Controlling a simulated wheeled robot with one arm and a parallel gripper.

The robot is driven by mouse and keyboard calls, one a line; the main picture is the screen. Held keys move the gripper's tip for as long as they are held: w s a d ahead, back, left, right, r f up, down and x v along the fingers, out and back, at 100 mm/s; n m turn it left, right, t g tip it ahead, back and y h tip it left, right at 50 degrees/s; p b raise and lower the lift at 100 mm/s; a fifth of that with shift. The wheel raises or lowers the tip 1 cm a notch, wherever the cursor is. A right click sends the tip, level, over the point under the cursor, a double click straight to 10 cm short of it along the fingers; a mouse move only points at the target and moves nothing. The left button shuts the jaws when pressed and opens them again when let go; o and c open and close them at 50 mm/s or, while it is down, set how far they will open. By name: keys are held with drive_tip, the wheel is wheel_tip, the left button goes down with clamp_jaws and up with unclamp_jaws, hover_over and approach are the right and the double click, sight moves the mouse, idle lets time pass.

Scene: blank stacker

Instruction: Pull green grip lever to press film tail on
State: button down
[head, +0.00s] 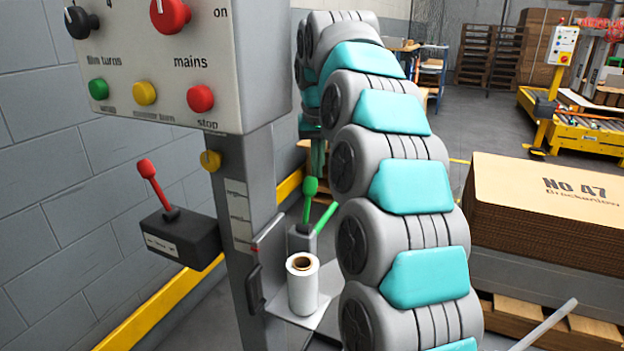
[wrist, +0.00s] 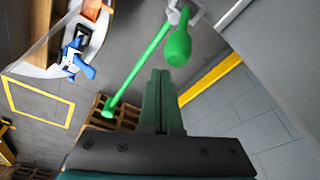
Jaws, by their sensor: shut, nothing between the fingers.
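Two green levers rise from a grey box beside the machine post. One has an oval knob (head: 310,186); the other is a plain slanted green bar (head: 326,217). In the wrist view the oval knob (wrist: 178,46) is just beyond and slightly right of my fingertips, and the long green bar (wrist: 141,68) runs down to the left, ending in a round tip. I cannot tell which is the grip lever. My gripper (wrist: 160,74) is shut and empty, apart from both levers in the picture. In the head view my arm mostly hides it.
A film roll (head: 302,285) stands on a small shelf below. A red-knobbed lever (head: 148,172) is on a dark box at left, under the control panel (head: 165,70). Stacked cardboard (head: 550,210) on a pallet is at right. A yellow rail (head: 160,308) runs along the wall.

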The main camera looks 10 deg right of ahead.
sight(308, 203)
wheel_tip(308, 203, down, 3)
drive_tip(key=shift+f+b, duration=0.2)
drive_tip(key=shift+b, duration=0.6)
